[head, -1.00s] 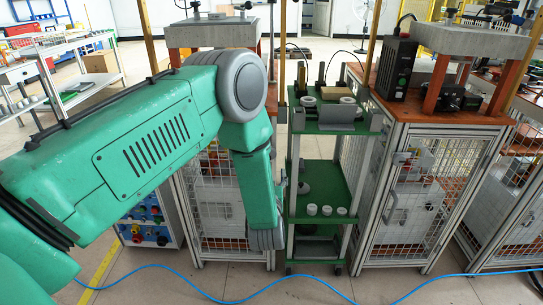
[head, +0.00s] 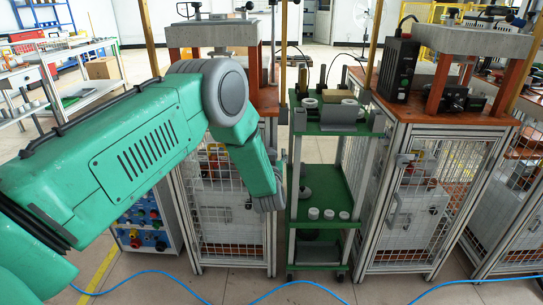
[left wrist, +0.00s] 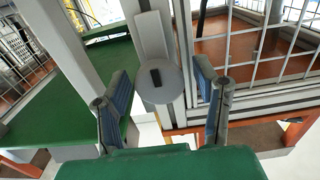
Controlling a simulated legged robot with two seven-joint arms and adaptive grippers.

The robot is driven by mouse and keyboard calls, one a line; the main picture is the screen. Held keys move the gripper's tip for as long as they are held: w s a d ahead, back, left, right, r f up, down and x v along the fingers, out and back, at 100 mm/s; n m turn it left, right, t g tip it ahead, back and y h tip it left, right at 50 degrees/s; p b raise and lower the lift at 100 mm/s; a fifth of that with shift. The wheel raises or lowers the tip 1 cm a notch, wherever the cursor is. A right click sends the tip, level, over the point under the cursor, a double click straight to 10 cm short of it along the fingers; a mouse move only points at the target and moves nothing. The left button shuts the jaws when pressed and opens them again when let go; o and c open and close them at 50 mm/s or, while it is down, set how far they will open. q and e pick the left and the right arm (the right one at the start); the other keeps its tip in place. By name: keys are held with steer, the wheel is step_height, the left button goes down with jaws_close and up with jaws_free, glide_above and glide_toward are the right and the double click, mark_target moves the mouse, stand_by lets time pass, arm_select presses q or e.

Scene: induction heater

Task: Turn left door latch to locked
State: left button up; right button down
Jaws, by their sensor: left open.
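In the left wrist view a round grey disc with a dark oblong knob (left wrist: 156,77), which looks like the door latch, sits on a grey frame post under a pale upright plate. My left gripper (left wrist: 161,80) is open, one blue-grey finger on each side of the disc. I cannot tell whether the fingers touch it. In the head view the left cabinet's mesh door (head: 225,222) stands behind my green left arm. My left gripper is largely hidden there behind the arm's last link, and the latch is not clearly visible. My right gripper is not in view.
A green shelf cart (head: 322,185) with white round parts stands close to the right of my left arm. A second mesh cabinet (head: 425,195) stands right of it. A blue cable (head: 300,285) lies on the floor. A control box (head: 145,232) stands at lower left.

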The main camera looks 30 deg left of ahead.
arm_select(q)
steer(key=c, duration=1.2)
